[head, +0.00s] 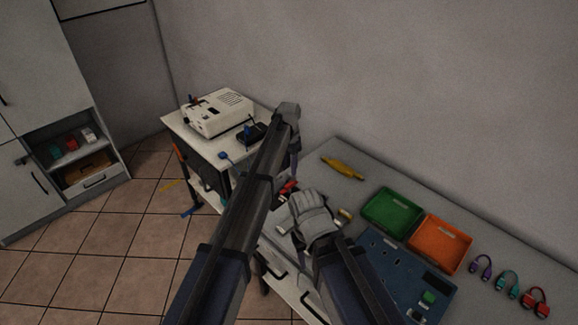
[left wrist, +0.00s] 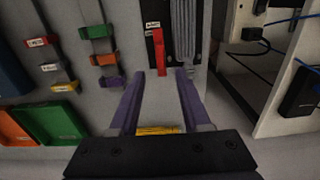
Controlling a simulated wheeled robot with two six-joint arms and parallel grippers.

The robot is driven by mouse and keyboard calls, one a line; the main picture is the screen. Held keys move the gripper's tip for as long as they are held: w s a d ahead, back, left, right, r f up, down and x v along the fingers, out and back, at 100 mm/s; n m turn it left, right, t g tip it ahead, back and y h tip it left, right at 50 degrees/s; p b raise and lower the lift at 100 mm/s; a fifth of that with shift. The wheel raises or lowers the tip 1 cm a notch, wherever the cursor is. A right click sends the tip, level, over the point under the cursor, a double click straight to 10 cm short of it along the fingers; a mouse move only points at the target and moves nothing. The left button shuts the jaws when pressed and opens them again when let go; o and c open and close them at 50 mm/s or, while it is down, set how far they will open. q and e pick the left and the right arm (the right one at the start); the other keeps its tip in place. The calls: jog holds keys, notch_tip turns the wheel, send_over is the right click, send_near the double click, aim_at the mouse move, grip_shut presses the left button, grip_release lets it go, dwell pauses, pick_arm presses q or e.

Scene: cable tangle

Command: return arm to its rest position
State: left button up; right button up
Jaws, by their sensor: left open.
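My left arm rises from the lower left of the head view, and its gripper (head: 294,160) hangs at the arm's far end, above the gap between cart and bench. In the left wrist view its two purple fingers (left wrist: 160,100) are apart with nothing held between them. A yellow object (left wrist: 158,130) shows low in that view, behind the gripper's black body and apart from the fingers. My right arm is at the lower middle of the head view; its grey wrist (head: 315,216) hides most of its gripper, so the jaws cannot be made out.
The grey bench (head: 335,150) holds a yellow tool (head: 343,168), a green tray (head: 392,212), an orange tray (head: 440,243), a blue board (head: 385,262) and several coloured cables at the right. A cart (head: 185,135) with a white device (head: 217,113) stands left. A cabinet (head: 45,75) is farther left.

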dwell(0.4)
pick_arm(q)
jog(key=s+a+n, duration=0.3)
jog(key=s+a, duration=0.3)
jog(key=s, duration=0.5)
jog(key=s+a+n, duration=0.3)
jog(key=s+a, duration=0.2)
jog(key=s, duration=0.5)
jog(key=s+a+n, duration=0.3)
jog(key=s+a, duration=0.3)
jog(key=s, duration=0.5)
jog(key=s+d+m+y, duration=0.1)
jog(key=s+d+m, duration=0.2)
jog(key=d, duration=0.8)
jog(key=shift+s+m, duration=0.3)
jog(key=shift+s, duration=0.65)
